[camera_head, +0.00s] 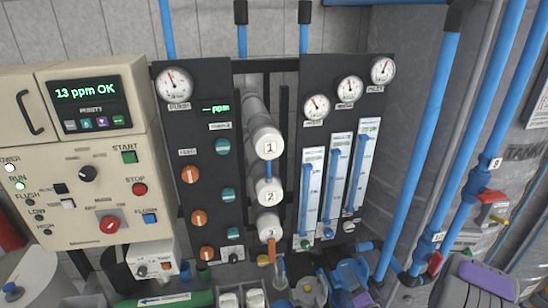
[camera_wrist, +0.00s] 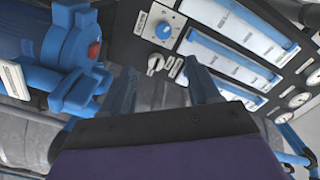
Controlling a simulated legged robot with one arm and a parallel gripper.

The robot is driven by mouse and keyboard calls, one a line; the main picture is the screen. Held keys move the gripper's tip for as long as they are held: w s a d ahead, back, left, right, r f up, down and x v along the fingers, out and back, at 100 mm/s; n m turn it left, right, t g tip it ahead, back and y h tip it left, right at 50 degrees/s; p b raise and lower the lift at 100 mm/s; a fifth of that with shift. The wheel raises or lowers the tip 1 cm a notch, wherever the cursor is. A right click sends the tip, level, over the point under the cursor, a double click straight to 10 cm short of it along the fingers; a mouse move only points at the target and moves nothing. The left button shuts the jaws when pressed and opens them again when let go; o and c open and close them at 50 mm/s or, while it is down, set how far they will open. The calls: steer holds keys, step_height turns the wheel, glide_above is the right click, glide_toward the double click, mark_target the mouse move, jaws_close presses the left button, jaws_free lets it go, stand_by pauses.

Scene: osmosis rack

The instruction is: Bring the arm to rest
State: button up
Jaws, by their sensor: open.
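My gripper (camera_wrist: 160,76) shows in the wrist view with its two fingers apart and nothing between them. Its dark and purple body fills the lower middle of that view. Beyond the fingers is the black rack panel (camera_wrist: 135,48), tilted in the picture, with a blue knob (camera_wrist: 163,31) and a small grey knob (camera_wrist: 155,65). In the camera_head view, a grey and purple part of my arm (camera_head: 485,281) shows at the bottom right corner. The fingers cannot be made out there.
The osmosis rack (camera_head: 340,70) stands ahead with gauges, flowmeters and white cylinders. A cream control box (camera_head: 90,200) reading "13 ppm OK" is at left. Blue pipes (camera_head: 412,150) and a red-handled valve (camera_head: 490,197) are at right, close to my arm. Blue fittings (camera_wrist: 65,55) show beside my gripper.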

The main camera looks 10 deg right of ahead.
steer(key=s+a+r+n+g+h, duration=0.3)
steer(key=s+a+r+n+g, duration=0.3)
steer(key=s+r+n+g, duration=0.6)
steer(key=s+a+r+g+y, duration=0.1)
steer(key=s+a+r+g, duration=0.2)
steer(key=s+a, duration=0.4)
steer(key=s+a+r+m+g+y, duration=0.1)
steer(key=s+a+r+g, duration=0.3)
steer(key=s, duration=0.9)
steer(key=a+r, duration=0.1)
steer(key=a, duration=0.2)
steer(key=shift+s+r+g, duration=0.3)
steer(key=shift+s, duration=0.05)
steer(key=shift+a, duration=0.1)
